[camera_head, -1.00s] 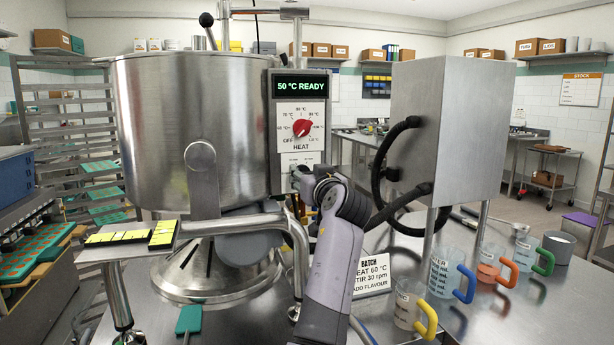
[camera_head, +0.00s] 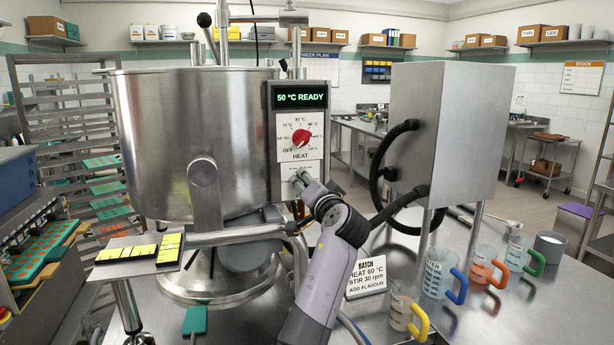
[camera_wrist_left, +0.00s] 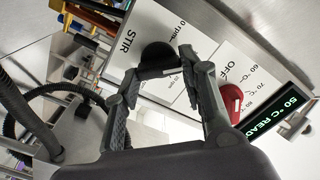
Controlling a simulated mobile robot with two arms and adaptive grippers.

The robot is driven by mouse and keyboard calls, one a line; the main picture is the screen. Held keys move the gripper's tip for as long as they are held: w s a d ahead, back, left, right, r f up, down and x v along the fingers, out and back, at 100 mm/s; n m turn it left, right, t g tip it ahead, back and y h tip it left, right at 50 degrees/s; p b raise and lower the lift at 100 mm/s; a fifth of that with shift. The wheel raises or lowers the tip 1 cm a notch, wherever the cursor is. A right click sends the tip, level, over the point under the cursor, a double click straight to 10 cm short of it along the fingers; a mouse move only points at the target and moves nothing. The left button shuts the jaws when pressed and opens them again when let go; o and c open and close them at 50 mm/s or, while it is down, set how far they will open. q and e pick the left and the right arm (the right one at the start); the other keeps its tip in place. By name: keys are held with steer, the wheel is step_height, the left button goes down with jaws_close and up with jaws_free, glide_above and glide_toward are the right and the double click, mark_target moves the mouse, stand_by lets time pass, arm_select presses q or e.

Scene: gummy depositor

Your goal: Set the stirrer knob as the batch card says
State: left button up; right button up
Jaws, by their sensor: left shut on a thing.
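The black stirrer knob (camera_wrist_left: 158,56) sits on the white STIR plate in the left wrist view. My left gripper (camera_wrist_left: 157,70) is shut on it, one finger at each side. In the head view my left gripper (camera_head: 298,182) is at the lower panel plate and hides the knob. I cannot read the knob's setting. The batch card (camera_head: 366,277) stands on the table and reads heat 60 °C, stir 30 rpm, add flavour. My right gripper is not in view.
The red heat knob (camera_head: 301,138) is just above, close to my fingers in the wrist view. The display (camera_head: 300,97) reads 50 °C READY. The steel kettle (camera_head: 190,140) is left of the panel. A steel box (camera_head: 450,130) with black hoses and several handled cups stand right.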

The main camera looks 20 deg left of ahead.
arm_select(q)
steer(key=m+p, duration=1.8)
steer(key=m, duration=0.1)
steer(key=shift+f, duration=0.15)
steer(key=shift+s+a+f+m+p, duration=0.1)
steer(key=shift+f+m+p, duration=0.1)
steer(key=shift+m+p, duration=1.25)
steer(key=shift+s+a+f+m+p, duration=0.15)
steer(key=shift+m+p, duration=0.4)
steer(key=shift+m, duration=1.8)
steer(key=shift+w+d+f, duration=0.1)
steer(key=o, duration=1.2)
steer(key=shift+c, duration=0.2)
